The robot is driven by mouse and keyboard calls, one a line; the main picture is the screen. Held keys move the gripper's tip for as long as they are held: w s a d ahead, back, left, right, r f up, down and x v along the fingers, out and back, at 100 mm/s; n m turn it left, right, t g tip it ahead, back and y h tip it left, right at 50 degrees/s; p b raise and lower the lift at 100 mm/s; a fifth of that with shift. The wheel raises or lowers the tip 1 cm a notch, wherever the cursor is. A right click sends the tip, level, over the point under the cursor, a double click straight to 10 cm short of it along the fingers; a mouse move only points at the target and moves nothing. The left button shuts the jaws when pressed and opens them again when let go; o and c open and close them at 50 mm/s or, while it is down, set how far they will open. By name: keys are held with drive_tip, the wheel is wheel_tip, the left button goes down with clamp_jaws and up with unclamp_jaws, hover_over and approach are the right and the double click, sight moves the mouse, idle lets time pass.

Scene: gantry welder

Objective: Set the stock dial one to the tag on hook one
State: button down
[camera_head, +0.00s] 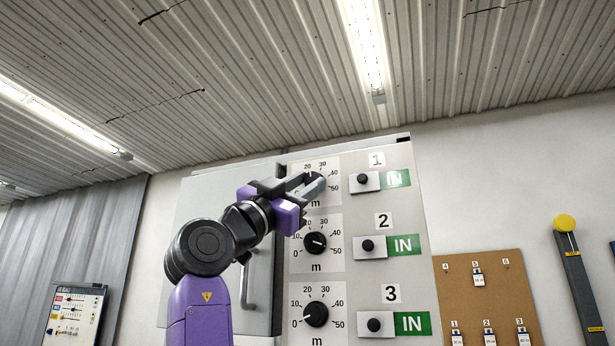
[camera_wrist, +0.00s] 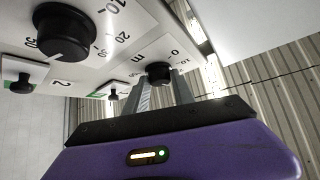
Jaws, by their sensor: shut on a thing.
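Stock dial one (camera_head: 319,176) is the top dial on the pale panel, with a scale numbered in tens and marked m. My gripper (camera_head: 312,184) is at this dial, its fingers hiding most of the knob and its pointer. In the wrist view, the black knob of dial one (camera_wrist: 159,72) sits between the two fingers, and my gripper (camera_wrist: 158,85) is shut on it. The tag on hook one (camera_head: 457,339) hangs at the lower left of the brown board, partly cut off by the picture's bottom edge. Its writing is too small to read.
Dial two (camera_head: 315,243) and dial three (camera_head: 315,314) are below. Small knobs with green IN labels (camera_head: 407,245) stand to their right. A door handle (camera_head: 248,285) is left of the dials. The brown board (camera_head: 450,290) also holds other tags.

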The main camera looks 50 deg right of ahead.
drive_tip(key=m+g+y+p, duration=0.1)
drive_tip(key=m, duration=0.1)
drive_tip(key=m+g+y+p, duration=0.1)
drive_tip(key=m+g+p, duration=0.1)
drive_tip(key=r+m+g+y+p, duration=0.1)
drive_tip(key=m, duration=0.1)
drive_tip(key=shift+w+p, duration=0.3)
drive_tip(key=shift+f+m+g+y+p, duration=0.15)
drive_tip(key=shift+m+g+y+p, duration=0.45)
drive_tip(key=shift+m+p, duration=0.55)
drive_tip(key=shift+f+m, duration=0.1)
drive_tip(key=shift+m, duration=0.15)
drive_tip(key=c, duration=1.1)
unclamp_jaws()
drive_tip(key=shift+o, duration=0.2)
drive_tip(key=b+v, duration=0.2)
drive_tip(key=v, duration=0.6)
drive_tip(key=shift+b, duration=0.3)
drive_tip(key=shift+w, duration=0.1)
